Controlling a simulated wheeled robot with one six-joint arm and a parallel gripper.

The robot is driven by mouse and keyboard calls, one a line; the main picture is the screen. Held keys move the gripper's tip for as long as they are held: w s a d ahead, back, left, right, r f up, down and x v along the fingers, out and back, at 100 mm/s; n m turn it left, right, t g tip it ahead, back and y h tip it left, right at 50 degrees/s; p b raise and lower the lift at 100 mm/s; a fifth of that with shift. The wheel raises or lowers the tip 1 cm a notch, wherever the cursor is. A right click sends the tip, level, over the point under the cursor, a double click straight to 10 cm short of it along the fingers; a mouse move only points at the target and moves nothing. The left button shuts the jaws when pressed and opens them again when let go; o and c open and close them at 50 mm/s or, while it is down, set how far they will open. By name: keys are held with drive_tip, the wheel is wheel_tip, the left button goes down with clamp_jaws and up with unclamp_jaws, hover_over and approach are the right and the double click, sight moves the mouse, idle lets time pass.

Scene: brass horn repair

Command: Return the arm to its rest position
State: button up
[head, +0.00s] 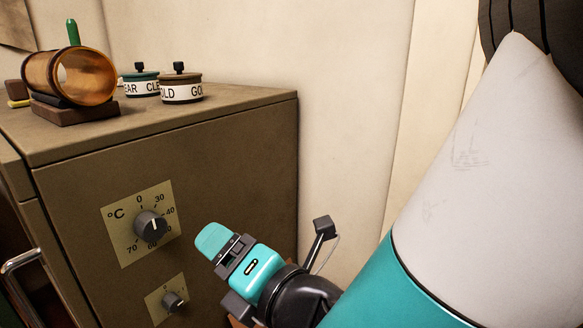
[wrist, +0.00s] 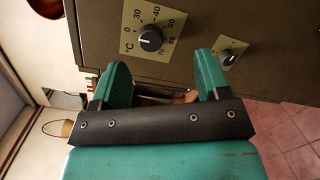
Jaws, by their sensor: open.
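My gripper (head: 214,240) is teal and black and sits low in front of the brown cabinet in the head view, with my arm coming in from the right. The wrist view shows the gripper (wrist: 162,78) with its two teal fingers wide apart and nothing between them. The fingers point toward the cabinet front, near the temperature dial (head: 151,226) and the smaller dial (head: 173,300). Both dials also show in the wrist view, the temperature dial (wrist: 150,39) above the fingers and the smaller dial (wrist: 229,58) to the right. I cannot tell the exact gap to the cabinet.
The cabinet (head: 230,130) carries a copper-coloured cylinder (head: 90,75) on a dark block and two labelled tins, one teal (head: 141,84) and one dark (head: 181,88). A metal handle (head: 22,262) sticks out at left. A cream wall (head: 345,100) stands behind. Pink floor tiles (wrist: 285,125) show clear.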

drive_tip(key=w+d+m+t+h, duration=0.2)
drive_tip(key=w+d+m+h, duration=0.45)
drive_tip(key=d+m, duration=0.35)
drive_tip(key=s+d+f+m+g+h, duration=0.2)
drive_tip(key=s+d+m+g, duration=0.15)
drive_tip(key=d+m, duration=0.3)
drive_tip(key=s+d+f+m+g+h, duration=0.2)
drive_tip(key=d+m+g, duration=0.3)
drive_tip(key=m, duration=0.2)
drive_tip(key=s+d+r+m+g+y, duration=0.1)
drive_tip(key=s+r+g, duration=0.1)
drive_tip(key=s, duration=0.4)
drive_tip(key=s+d+r+m+g, duration=0.2)
drive_tip(key=s+g, duration=0.1)
drive_tip(key=s, duration=0.2)
wheel_tip(320, 180, up, 23)
drive_tip(key=p, duration=2.2)
drive_tip(key=shift+s+a+p, duration=0.3)
drive_tip(key=shift+f, duration=0.1)
